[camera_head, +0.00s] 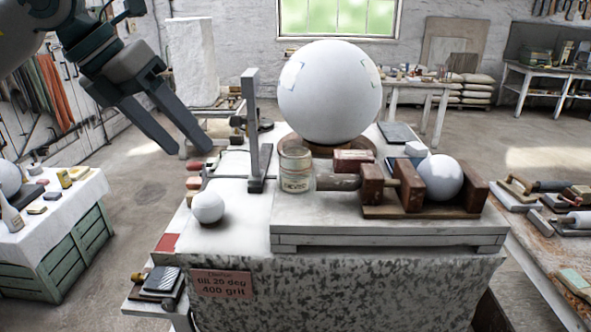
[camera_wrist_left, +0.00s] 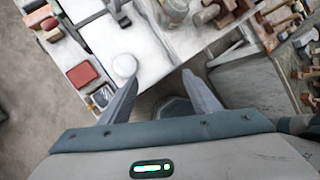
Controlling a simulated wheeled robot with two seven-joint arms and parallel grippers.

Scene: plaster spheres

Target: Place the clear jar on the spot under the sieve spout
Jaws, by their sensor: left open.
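The clear jar (camera_head: 295,172), a squat see-through vessel with a pale label, stands upright at the left end of the grey slab on the workbench. In the left wrist view the jar (camera_wrist_left: 175,11) is at the top edge. My left gripper (camera_head: 190,149) is open and empty, in the air left of the jar and well apart from it. Its two fingers also show in the left wrist view (camera_wrist_left: 159,84). I cannot make out for certain a sieve spout or the spot under it. My right gripper is not in view.
A small white sphere (camera_head: 208,207) lies on the bench between my gripper and the jar. A grey upright post (camera_head: 252,130) stands just behind-left of the jar. A large white sphere (camera_head: 330,95) rises behind. A brown wooden cradle (camera_head: 383,210) is right of the jar.

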